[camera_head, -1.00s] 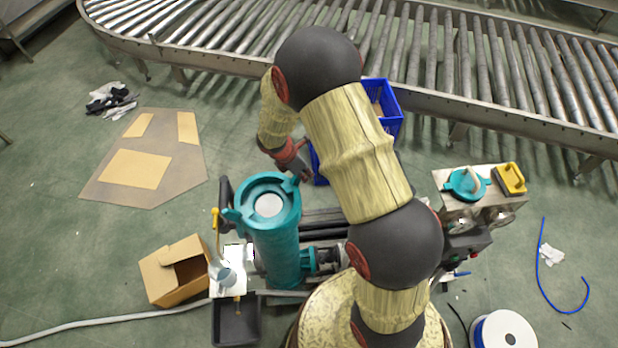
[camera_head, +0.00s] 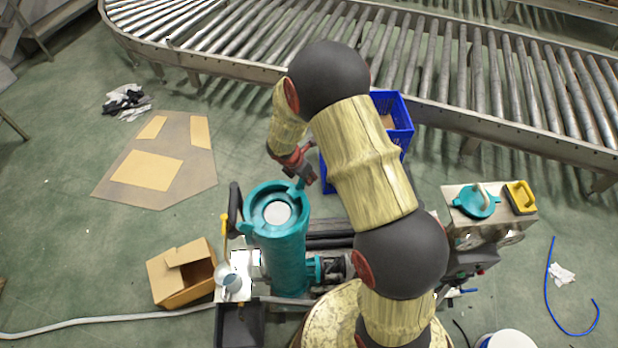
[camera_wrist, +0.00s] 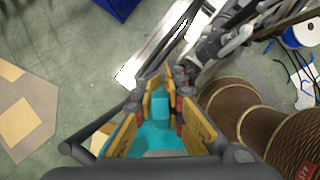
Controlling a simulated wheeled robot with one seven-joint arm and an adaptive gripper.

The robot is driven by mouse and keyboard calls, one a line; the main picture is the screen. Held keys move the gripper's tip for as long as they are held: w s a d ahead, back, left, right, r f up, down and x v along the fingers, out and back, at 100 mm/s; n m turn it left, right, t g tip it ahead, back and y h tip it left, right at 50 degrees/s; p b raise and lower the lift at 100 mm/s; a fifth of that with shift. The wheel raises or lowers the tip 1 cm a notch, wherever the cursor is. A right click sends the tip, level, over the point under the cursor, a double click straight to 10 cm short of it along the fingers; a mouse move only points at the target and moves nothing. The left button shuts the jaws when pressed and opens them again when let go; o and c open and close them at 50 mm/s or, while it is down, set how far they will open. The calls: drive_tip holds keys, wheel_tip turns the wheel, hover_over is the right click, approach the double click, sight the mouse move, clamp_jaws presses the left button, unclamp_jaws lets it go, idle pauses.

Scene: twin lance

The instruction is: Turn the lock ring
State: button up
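The teal lock ring (camera_head: 254,206) sits on top of an upright teal cylinder (camera_head: 282,262) in the head view, around a pale round center. Lugs stick out at its left and at its far right side. My gripper (camera_head: 303,178) is at the far right lug. In the wrist view the teal lug (camera_wrist: 160,106) stands between the yellow-padded fingers of my gripper (camera_wrist: 164,92). The fingers straddle it, with a narrow gap visible on the right side. Whether the left pad touches the lug is unclear. My arm hides part of the area right of the ring.
A blue crate (camera_head: 396,112) stands behind my arm, before a roller conveyor (camera_head: 480,85). A black curved handle (camera_head: 234,205) and a yellow-topped piece (camera_head: 224,226) stand close left of the ring. An open cardboard box (camera_head: 183,272) lies left; a metal box with a teal cap (camera_head: 474,201) stands right.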

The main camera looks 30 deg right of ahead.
drive_tip(key=o, duration=0.4)
drive_tip(key=shift+o, duration=0.2)
drive_tip(key=v, duration=1.2)
drive_tip(key=shift+d, duration=0.1)
drive_tip(key=s+a+r+m+t+y+b, duration=0.1)
drive_tip(key=s+a+r+m+b, duration=0.1)
drive_tip(key=s+r+m+b, duration=0.2)
drive_tip(key=s+a+r+m+t+y+b, duration=0.1)
drive_tip(key=s+r+m+b, duration=0.3)
drive_tip(key=s+m, duration=0.6)
drive_tip(key=s+a+r+m+t+y+b, duration=0.2)
drive_tip(key=s+r+m+b, duration=0.3)
drive_tip(key=s, duration=0.6)
drive_tip(key=a+m, duration=0.1)
drive_tip(key=m, duration=0.1)
drive_tip(key=shift+s+m, duration=0.3)
drive_tip(key=shift+s, duration=0.1)
